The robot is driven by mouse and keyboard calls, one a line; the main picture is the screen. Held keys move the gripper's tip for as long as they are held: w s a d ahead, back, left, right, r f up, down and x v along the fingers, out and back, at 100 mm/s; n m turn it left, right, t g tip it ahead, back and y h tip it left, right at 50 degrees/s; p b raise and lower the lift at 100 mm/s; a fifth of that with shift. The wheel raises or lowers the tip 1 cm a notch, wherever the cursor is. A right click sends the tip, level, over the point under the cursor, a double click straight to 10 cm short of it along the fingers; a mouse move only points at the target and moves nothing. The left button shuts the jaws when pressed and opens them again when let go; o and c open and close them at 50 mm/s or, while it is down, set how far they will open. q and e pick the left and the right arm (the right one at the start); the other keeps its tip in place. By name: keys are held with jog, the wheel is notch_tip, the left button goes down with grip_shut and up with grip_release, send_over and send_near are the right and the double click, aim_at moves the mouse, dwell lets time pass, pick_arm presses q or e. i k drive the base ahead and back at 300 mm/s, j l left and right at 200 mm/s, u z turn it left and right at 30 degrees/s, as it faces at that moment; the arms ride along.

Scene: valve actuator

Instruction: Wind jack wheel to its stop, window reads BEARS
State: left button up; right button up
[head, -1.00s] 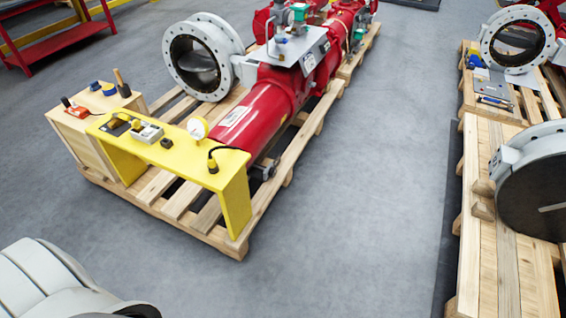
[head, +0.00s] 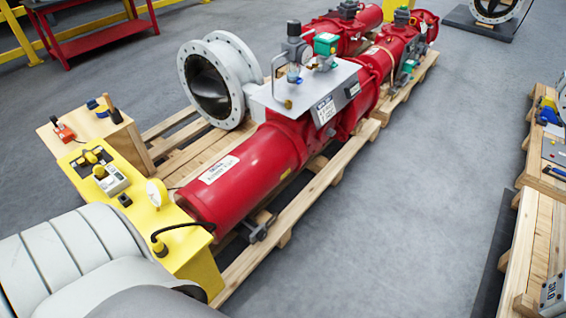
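A red valve actuator (head: 252,172) lies on a wooden pallet (head: 300,217), with a grey flanged valve (head: 216,82) beside it at the back left. A grey plate (head: 309,98) with gauges and fittings sits on top of the actuator. A yellow bench (head: 188,243) stands at the actuator's near end. I cannot make out a jack wheel or the reading of a window at this size. A white-grey arm of mine covers the lower left and hides part of the yellow bench. Neither gripper is in view.
A wooden box (head: 80,135) with small tools stands left of the bench. Further pallets (head: 540,220) line the right edge, and a red cart (head: 90,30) is at the back left. Open grey floor (head: 410,190) lies between the pallets.

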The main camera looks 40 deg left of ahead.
aim_at(262, 235)
jog(key=i+l+u, duration=0.1)
jog(key=i+u, duration=0.15)
jog(key=i, duration=0.25)
jog(key=i+l+u, duration=0.15)
jog(key=i+u, duration=0.15)
jog(key=i, duration=0.2)
jog(key=i+l+u, duration=0.25)
jog(key=i, duration=0.25)
jog(key=i+l+u, duration=0.15)
jog(key=u, duration=0.3)
jog(key=i+l+u, duration=0.25)
jog(key=u, duration=0.2)
jog(key=i+l+u, duration=0.1)
jog(key=l+u, duration=0.15)
jog(key=u, duration=0.2)
jog(key=i+l+u, duration=0.1)
jog(key=l+u, duration=0.3)
jog(key=j, duration=0.1)
